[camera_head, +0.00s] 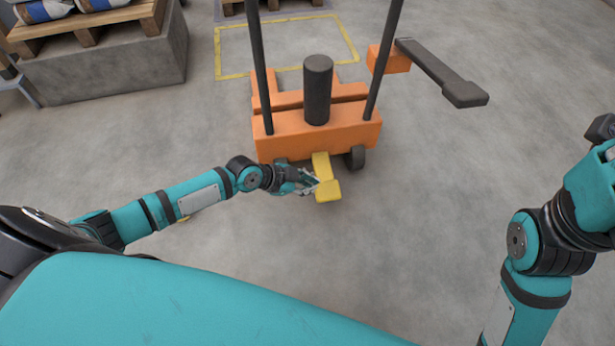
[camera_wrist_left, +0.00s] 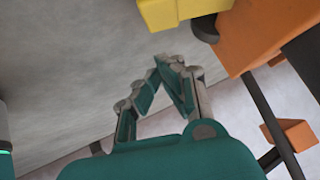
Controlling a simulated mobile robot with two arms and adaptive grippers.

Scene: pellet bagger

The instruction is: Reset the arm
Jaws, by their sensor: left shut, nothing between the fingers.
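My left gripper (camera_head: 308,183) reaches in from the left, low in front of an orange wheeled machine (camera_head: 315,130). Its fingers are shut and empty, beside the left edge of the machine's yellow pedal (camera_head: 327,190). I cannot tell in the head view whether they touch it. In the left wrist view the closed fingertips (camera_wrist_left: 160,65) stand apart from the yellow pedal (camera_wrist_left: 180,10) at the top. My right arm (camera_head: 545,235) is at the right edge, bent upward; its fingers are not clearly in view.
The machine has two dark upright posts, a dark cylinder (camera_head: 317,90) and a dark lever arm (camera_head: 442,72) on an orange block. A pallet (camera_head: 85,30) with bags sits on a concrete block (camera_head: 110,68) at the upper left. Yellow floor lines (camera_head: 217,55) lie behind. Grey floor at right is clear.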

